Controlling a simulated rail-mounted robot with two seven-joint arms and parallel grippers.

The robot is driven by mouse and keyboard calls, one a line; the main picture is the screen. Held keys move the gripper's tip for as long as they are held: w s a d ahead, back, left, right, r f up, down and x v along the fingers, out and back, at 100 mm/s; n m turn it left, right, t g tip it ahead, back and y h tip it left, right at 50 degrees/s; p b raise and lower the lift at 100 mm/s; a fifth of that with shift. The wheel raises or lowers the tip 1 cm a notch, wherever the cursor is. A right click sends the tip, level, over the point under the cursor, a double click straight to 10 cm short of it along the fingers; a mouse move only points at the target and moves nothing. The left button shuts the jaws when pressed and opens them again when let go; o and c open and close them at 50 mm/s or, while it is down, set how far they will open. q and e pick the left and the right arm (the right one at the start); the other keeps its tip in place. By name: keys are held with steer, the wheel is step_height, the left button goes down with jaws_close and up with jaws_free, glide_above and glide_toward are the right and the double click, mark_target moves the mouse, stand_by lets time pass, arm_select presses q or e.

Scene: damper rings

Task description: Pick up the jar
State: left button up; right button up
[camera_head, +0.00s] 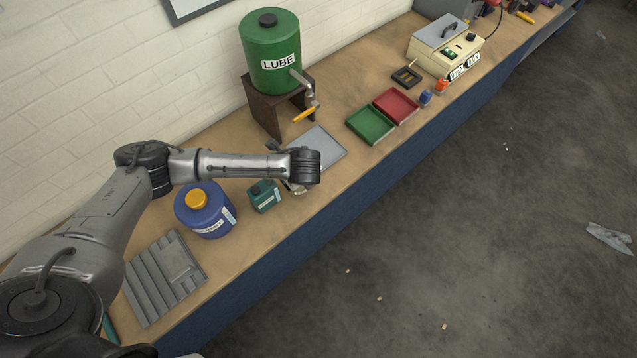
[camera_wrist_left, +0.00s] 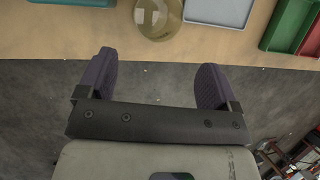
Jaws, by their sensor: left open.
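A round, see-through yellowish jar (camera_wrist_left: 156,17) stands on the bench near its front edge, at the top of the left wrist view, cut off by the frame. My left gripper (camera_wrist_left: 155,72) is open and empty, with its two dark purple fingers spread wide. The jar lies beyond the fingertips, roughly in line with the gap between them, and is not between them. In the head view my left wrist covers most of this spot, and the left gripper's fingers cannot be made out there. My right gripper is in neither view.
Green (camera_head: 370,126) and red (camera_head: 397,105) trays and a green LUBE tank (camera_head: 270,60) stand farther along.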

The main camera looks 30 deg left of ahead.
arm_select(q)
steer(key=shift+w+a+f+m, duration=0.5)
steer(key=shift+a+f+m, duration=0.2)
steer(key=shift+f, duration=1.45)
steer(key=shift+w+a+f+m, duration=0.45)
steer(key=shift+a+f+m, duration=0.2)
steer(key=shift+f, duration=1.5)
steer(key=shift+w+a+f+m, duration=0.55)
steer(key=shift+f+m, duration=0.2)
steer(key=shift+f, duration=1.4)
steer(key=shift+a, duration=0.1)
steer(key=shift+c, duration=0.2)
steer(key=c, duration=0.7)
steer(key=shift+o, duration=0.2)
steer(key=shift+r, duration=0.1)
